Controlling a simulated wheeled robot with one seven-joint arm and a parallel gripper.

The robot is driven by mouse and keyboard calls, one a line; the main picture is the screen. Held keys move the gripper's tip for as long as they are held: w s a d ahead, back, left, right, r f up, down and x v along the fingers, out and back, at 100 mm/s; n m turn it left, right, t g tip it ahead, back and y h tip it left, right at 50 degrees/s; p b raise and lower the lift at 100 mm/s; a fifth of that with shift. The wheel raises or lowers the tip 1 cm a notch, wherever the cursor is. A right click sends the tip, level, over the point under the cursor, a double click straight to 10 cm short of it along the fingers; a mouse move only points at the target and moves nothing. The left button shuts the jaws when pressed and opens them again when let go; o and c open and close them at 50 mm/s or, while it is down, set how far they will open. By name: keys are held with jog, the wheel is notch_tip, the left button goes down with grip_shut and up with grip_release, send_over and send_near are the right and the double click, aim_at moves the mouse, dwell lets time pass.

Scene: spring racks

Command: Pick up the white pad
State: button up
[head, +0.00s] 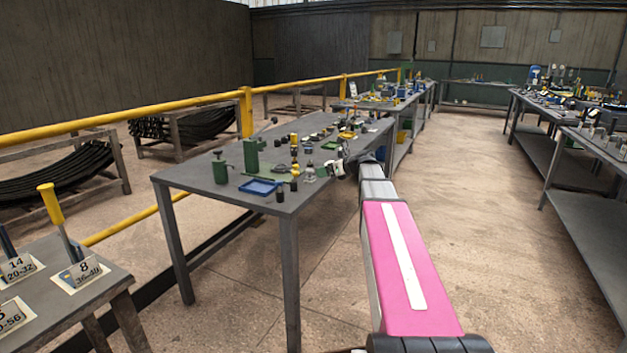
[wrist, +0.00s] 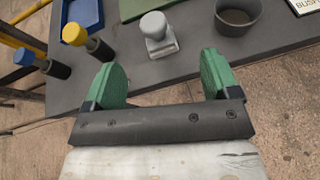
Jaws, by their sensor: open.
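My gripper (wrist: 164,66) has green fingers and is open, with nothing between them. In the head view it shows small at the end of my arm (head: 338,168), over the right edge of the near table. A pale grey-white piece with a rounded knob on a square base (wrist: 158,38) stands on the table ahead of the gap between the fingers, apart from them. It is the palest loose piece near the gripper; I cannot tell for certain that it is the white pad. It also shows in the head view (head: 310,173).
A blue tray (head: 260,187) and green blocks (head: 220,170) sit on the grey table (head: 225,198). The floor aisle on the right (head: 480,200) is clear.

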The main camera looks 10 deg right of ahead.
aim_at(310, 174)
jog(key=x, duration=0.3)
jog(key=shift+w+a+f, duration=0.15)
jog(key=shift+w+a, duration=0.05)
jog(key=shift+w, duration=0.05)
jog(key=x, duration=0.5)
jog(key=shift+a+f, duration=0.25)
jog(key=shift+f, duration=0.15)
jog(key=shift+s, duration=0.1)
jog(key=c, duration=1)
